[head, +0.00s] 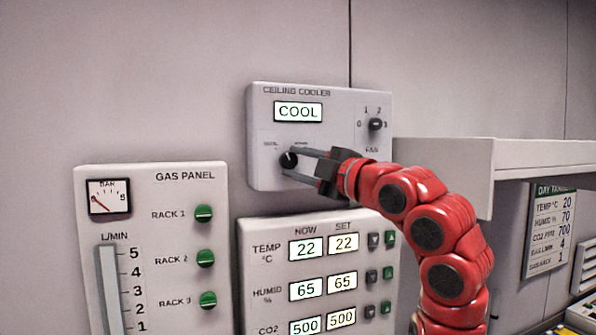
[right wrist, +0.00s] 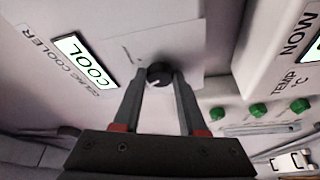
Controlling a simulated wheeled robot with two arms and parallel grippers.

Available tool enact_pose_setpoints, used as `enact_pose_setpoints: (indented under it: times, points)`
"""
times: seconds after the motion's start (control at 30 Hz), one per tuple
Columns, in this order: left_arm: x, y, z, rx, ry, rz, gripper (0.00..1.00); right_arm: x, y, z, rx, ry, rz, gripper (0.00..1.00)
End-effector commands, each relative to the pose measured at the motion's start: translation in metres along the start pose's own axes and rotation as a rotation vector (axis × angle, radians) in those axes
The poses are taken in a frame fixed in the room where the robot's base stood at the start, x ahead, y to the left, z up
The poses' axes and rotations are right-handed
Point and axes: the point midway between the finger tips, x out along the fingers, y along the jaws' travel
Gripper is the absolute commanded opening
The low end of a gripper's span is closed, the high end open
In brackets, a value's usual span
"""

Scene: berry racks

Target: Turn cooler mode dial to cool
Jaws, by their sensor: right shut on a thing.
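The ceiling cooler panel (head: 340,100) is a white box on the wall, and its lit display (head: 298,112) reads COOL. The black mode dial (head: 289,160) is at the panel's lower left. My right gripper (head: 291,162) reaches it from the right and is shut on the dial. In the right wrist view the dial (right wrist: 159,74) sits between the two fingertips (right wrist: 160,80), with a finger on each side. The COOL display (right wrist: 86,60) shows there too. The dial's lettering is partly hidden and too small to read. My left gripper is not in view.
A fan knob (head: 376,124) sits at the cooler panel's right. The gas panel (head: 160,180) with green knobs is at lower left. A climate panel (head: 262,232) with displays and buttons is just below. A grey shelf (head: 440,155) juts out at right.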

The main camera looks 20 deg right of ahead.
Motion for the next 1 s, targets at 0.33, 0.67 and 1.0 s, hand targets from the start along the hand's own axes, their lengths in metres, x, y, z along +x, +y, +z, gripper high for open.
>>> enact_pose_setpoints:
  times: [0.33,0.67,1.0]
  points:
    - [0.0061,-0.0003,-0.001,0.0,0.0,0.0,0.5,0.0004,0.004,-0.0001,-0.215,-0.001,-0.09,0.0]
    - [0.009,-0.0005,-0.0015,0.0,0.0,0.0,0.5,0.0004,0.0042,-0.0007,-0.305,0.0,-0.127,0.0]
    - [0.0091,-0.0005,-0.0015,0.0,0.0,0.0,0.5,0.0005,0.004,-0.0004,-0.316,0.0,-0.13,0.0]
